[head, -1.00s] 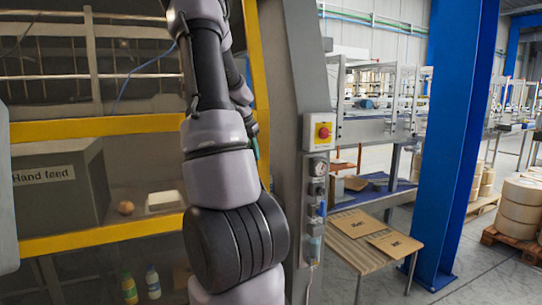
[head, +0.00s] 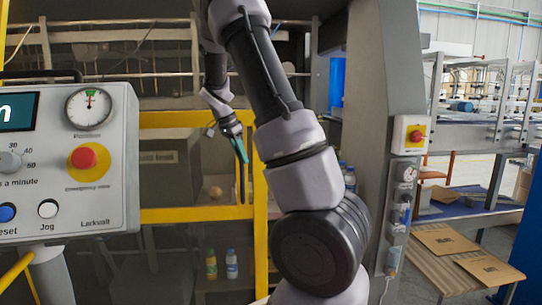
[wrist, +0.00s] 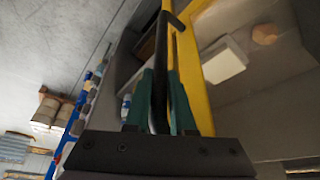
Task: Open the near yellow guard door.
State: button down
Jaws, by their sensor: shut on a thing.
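The near yellow guard door (head: 195,214) has a yellow frame with a see-through panel. Its right edge stands apart from the grey post (head: 372,100), and bottles show in the gap, so it looks partly open. A dark bar handle (head: 241,188) runs upright near that edge. My gripper (head: 240,150), with green fingers, is shut on the handle. In the wrist view the handle (wrist: 162,65) passes between the fingers (wrist: 158,100), beside the yellow door edge (wrist: 190,75). My arm hides part of the gap and post.
A control panel (head: 70,160) with a red emergency button stands close at the left. A red-and-yellow switch box (head: 411,135) is on the grey post. A table with flat cardboard (head: 447,240) stands at the right. Bottles (head: 231,264) show low behind the door.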

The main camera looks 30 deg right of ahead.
jog(key=w+a, duration=0.2)
jog(key=a, duration=0.4)
jog(key=w+a, duration=0.3)
jog(key=a, duration=0.4)
jog(key=w+a, duration=0.3)
jog(key=a, duration=0.3)
jog(key=shift+w+a, duration=0.2)
jog(key=shift+a, duration=0.05)
jog(key=c, duration=0.8)
grip_release()
jog(key=shift+o, duration=0.2)
jog(key=v, duration=1)
jog(key=shift+r, duration=0.35)
jog(key=shift+a, duration=0.1)
